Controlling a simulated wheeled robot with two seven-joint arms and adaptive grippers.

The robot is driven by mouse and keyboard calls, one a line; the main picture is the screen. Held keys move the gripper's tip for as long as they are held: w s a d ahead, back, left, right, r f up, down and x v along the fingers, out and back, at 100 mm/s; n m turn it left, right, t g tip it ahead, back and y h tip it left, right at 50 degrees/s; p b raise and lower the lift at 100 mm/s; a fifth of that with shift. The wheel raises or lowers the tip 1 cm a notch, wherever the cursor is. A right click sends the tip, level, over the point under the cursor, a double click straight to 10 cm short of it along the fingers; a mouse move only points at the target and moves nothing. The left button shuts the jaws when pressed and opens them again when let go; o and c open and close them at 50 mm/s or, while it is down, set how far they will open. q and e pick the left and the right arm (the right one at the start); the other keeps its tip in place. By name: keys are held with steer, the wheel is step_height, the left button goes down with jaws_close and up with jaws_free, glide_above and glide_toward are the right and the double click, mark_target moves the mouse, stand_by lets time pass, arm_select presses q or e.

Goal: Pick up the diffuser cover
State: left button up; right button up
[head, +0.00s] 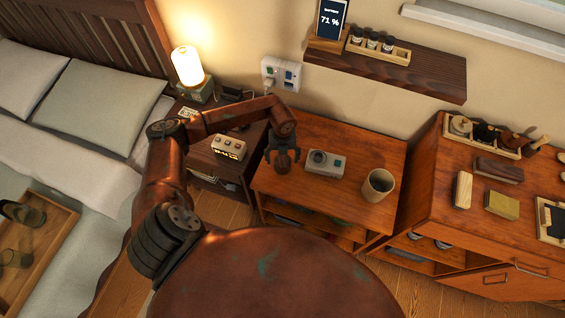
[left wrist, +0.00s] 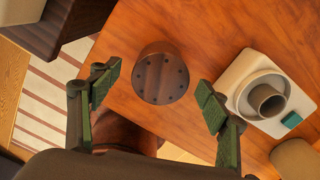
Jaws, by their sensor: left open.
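The diffuser cover appears to be the dark brown round piece with a ring of small holes in its top (left wrist: 161,80). It stands on the orange-brown wooden cabinet top (head: 330,134); in the head view it shows partly under my left gripper (head: 283,156). My left gripper is open in the left wrist view (left wrist: 156,92), with its green-padded fingers apart on either side of the cover and nothing between them gripped. A pale grey device with a round dark nozzle (head: 325,163), perhaps the diffuser base, sits just right of the cover. My right gripper is out of view.
A tan cup (head: 378,185) stands right of the device. A nightstand with a small box (head: 229,147) and a lit lamp (head: 188,66) is to the left. A taller cabinet with brushes and blocks (head: 490,187) is on the right. A wall shelf (head: 410,72) hangs above.

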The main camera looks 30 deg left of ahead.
mark_target(283, 160)
arm_select(q)
step_height(283, 160, down, 4)
steer(key=shift+r+b, duration=0.1)
steer(key=shift+b, duration=0.2)
steer(key=shift+c, duration=0.5)
steer(key=shift+r, duration=0.1)
steer(key=c, duration=1.3)
steer(key=shift+o, duration=0.2)
steer(key=shift+r, duration=0.1)
